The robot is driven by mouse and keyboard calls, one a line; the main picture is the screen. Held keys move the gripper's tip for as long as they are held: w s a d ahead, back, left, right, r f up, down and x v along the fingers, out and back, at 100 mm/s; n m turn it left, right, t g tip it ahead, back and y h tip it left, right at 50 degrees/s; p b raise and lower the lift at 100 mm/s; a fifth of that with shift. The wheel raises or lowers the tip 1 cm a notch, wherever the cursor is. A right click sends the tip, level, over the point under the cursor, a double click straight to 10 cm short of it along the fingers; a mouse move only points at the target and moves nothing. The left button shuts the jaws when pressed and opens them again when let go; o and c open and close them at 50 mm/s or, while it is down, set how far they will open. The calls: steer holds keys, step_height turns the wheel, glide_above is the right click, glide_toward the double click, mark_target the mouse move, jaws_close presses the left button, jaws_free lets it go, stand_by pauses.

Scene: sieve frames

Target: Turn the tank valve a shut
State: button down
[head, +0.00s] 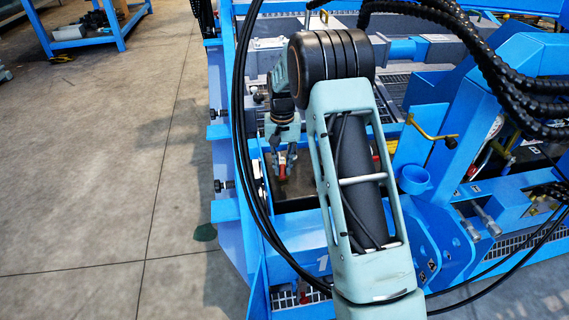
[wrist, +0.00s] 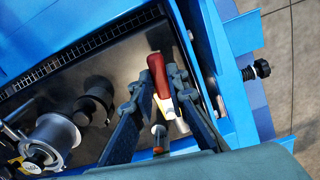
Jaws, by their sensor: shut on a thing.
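The tank valve's red handle (wrist: 157,68) shows in the wrist view, long and narrow, above a pale metal part (wrist: 179,127) inside the blue frame. My gripper (wrist: 163,85) has one finger on each side of the handle and is shut on it. The fingers hide part of the handle's sides. In the head view my gripper (head: 284,163) reaches down into the frame, and only a small bit of red shows between its fingers. I cannot tell from these views how far the valve is turned.
Blue frame walls (wrist: 236,75) stand close to the right of my gripper. Dark cylindrical fittings (wrist: 96,100) and a grey round fitting (wrist: 55,138) stand to its left. A yellow-handled lever (head: 430,130) and black hoses are at the right in the head view.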

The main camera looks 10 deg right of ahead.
steer(key=w+a+m+p, duration=0.5)
steer(key=w+m+p, duration=0.1)
steer(key=m, duration=1)
steer(key=shift+p, duration=0.85)
steer(key=c, duration=1.9)
jaws_free()
step_height(320, 180, up, 12)
steer(key=shift+r, duration=0.1)
